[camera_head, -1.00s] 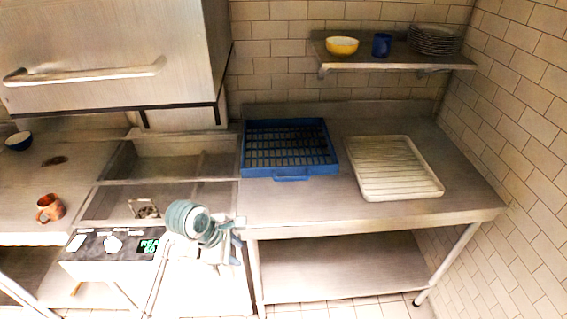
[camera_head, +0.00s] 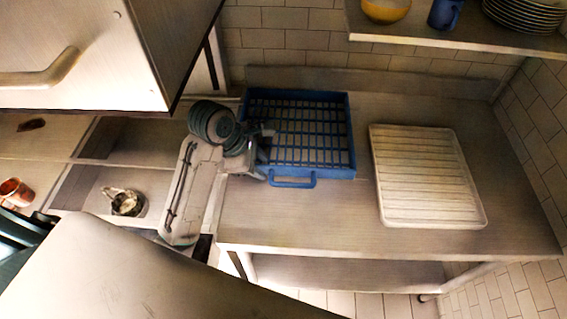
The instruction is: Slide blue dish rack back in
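The blue dish rack (camera_head: 335,172) lies flat on the steel counter (camera_head: 300,220), its gridded floor empty and its loop handle (camera_head: 292,182) facing the front. My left gripper (camera_head: 266,152) is at the rack's front left corner, to the left of the handle. Its two fingers look spread apart with nothing between them, and they overlap the rack's left edge in the picture. I cannot tell whether they touch the rack. My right gripper is not in view.
A white ribbed drain tray (camera_head: 430,178) lies on the counter right of the rack. A sink with a strainer (camera_head: 126,202) is at left, beside an orange mug (camera_head: 16,193). A steel hood (camera_head: 90,60) hangs above it. A shelf (camera_head: 450,38) holds a yellow bowl, blue mug and plates.

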